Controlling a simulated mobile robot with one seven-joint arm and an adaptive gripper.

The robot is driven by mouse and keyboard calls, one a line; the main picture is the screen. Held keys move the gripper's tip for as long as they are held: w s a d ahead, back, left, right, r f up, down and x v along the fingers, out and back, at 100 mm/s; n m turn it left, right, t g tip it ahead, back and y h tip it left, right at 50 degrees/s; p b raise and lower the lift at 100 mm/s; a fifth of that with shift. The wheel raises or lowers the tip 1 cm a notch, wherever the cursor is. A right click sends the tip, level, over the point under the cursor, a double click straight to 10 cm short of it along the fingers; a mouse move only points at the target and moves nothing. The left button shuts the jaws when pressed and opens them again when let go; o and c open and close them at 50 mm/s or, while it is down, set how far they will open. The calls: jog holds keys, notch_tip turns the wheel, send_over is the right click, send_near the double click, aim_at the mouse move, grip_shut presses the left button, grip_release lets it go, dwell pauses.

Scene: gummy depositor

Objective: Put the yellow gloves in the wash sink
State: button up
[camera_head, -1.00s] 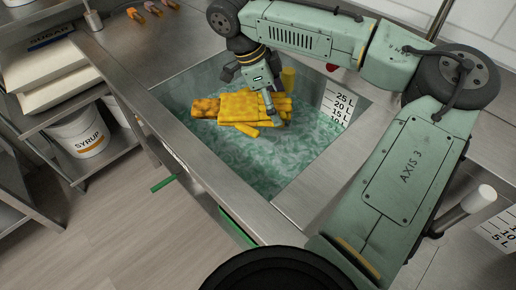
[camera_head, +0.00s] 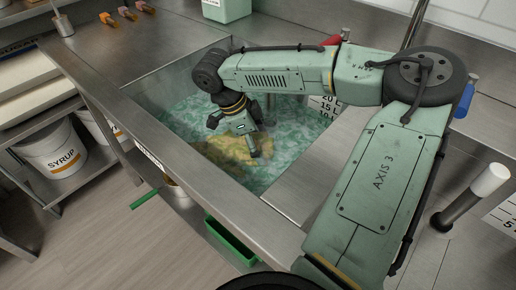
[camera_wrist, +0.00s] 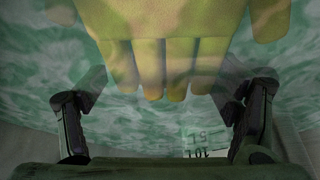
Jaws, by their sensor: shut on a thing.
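The yellow gloves (camera_head: 232,158) are under the rippling green water of the wash sink (camera_head: 180,146), looking dull and blurred through it. My gripper (camera_head: 238,140) reaches down into the sink and is shut on the gloves. In the wrist view, the gloves (camera_wrist: 160,50) show large at the top, with several glove fingers hanging down between my two gripper fingers, which stand wide apart. The gripper's exact contact with the gloves is hard to make out through the water.
A litre scale (camera_head: 326,106) marks the sink's right wall. A steel rim (camera_head: 190,165) borders the sink. A green bin (camera_head: 229,240) hangs below the front edge. A syrup bucket (camera_head: 62,160) stands on the left shelf. A light green container (camera_head: 226,9) stands behind.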

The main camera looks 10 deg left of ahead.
jog(key=shift+r, duration=0.1)
jog(key=o, duration=1.6)
jog(key=p+v, duration=0.8)
jog(key=v, duration=0.4)
